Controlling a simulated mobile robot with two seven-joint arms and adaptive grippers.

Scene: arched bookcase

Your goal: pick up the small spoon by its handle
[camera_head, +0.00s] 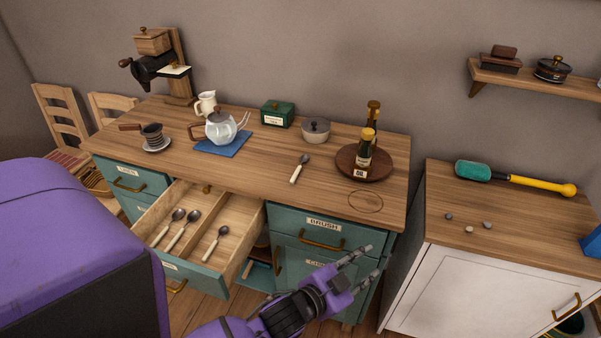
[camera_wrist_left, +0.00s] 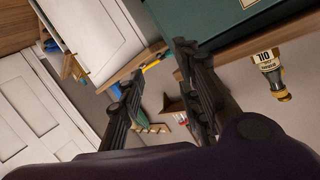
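One spoon (camera_head: 300,168) with a pale handle and dark bowl lies alone on the wooden countertop. The open drawer (camera_head: 240,268) holds more spoons: two (camera_head: 181,230) side by side in its left compartment and one (camera_head: 215,244) in its right compartment. I cannot tell for sure which one is the small spoon. My left gripper (camera_head: 372,260) is open and empty, in front of the teal cabinet's right side, below the countertop and away from every spoon. In the left wrist view its fingers (camera_wrist_left: 158,62) are apart with nothing between them. My right gripper is not in view.
A round board (camera_head: 345,167) with bottles stands on the countertop's right. A teapot (camera_head: 221,128) on a blue cloth, a grey pot (camera_head: 315,131) and a green box (camera_head: 277,114) stand further back. A white cabinet (camera_head: 470,290) stands at right. The countertop's front middle is clear.

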